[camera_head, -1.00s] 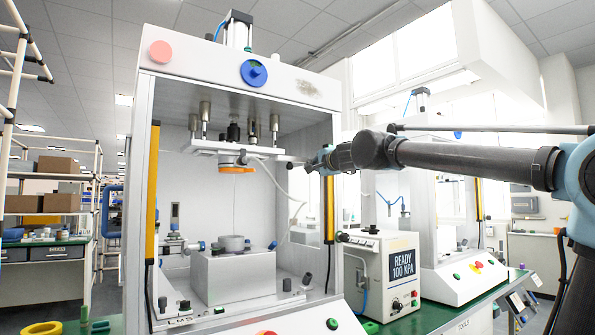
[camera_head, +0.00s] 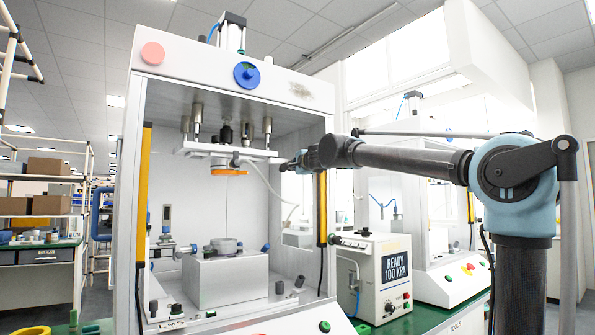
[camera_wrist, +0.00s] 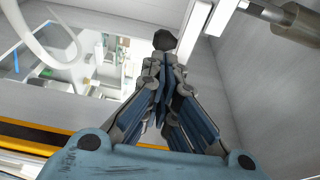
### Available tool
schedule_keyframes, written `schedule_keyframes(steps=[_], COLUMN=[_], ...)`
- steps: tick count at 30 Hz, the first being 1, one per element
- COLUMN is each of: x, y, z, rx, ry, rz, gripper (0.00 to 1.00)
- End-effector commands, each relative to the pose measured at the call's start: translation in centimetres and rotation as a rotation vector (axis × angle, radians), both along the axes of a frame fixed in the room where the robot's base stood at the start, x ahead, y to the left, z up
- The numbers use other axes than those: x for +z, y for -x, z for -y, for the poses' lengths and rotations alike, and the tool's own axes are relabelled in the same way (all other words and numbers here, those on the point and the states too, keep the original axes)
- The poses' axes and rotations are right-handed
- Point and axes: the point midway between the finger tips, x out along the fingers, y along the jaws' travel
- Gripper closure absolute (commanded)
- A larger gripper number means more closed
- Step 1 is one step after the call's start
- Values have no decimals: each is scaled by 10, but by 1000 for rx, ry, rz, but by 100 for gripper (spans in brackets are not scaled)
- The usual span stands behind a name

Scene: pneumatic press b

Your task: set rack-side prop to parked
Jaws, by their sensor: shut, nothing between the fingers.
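My gripper (camera_head: 287,166) is shut and empty. It reaches in past the right post of the press, at the right end of the raised white plate (camera_head: 205,150). In the wrist view my gripper (camera_wrist: 164,72) has its fingers together, with a black knob (camera_wrist: 164,40) just beyond the tips. I cannot tell whether they touch. An orange-rimmed round tool (camera_head: 229,170) hangs under the plate. The block (camera_head: 225,285) with a round grey fixture (camera_head: 226,245) stands below. I cannot tell for certain which part is the rack-side prop.
Yellow-striped posts flank the opening, left (camera_head: 144,195) and right (camera_head: 322,210). A pale hose (camera_head: 283,203) hangs inside near my gripper. A control box (camera_head: 371,276) reading READY 100 KPA stands right of the press. A shelving rack (camera_head: 42,205) is at far left. Space between plate and block is open.

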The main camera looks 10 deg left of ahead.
Motion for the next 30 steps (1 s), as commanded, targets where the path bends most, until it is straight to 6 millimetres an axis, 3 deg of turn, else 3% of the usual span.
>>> schedule_keyframes(steps=[12,26,30], x=[0,-1,0], y=[-36,-39,-41], z=[-24,-33,-27], rx=[0,2,-7], ry=[1,1,1], rz=[-1,-1,-1], gripper=[100,100,100])
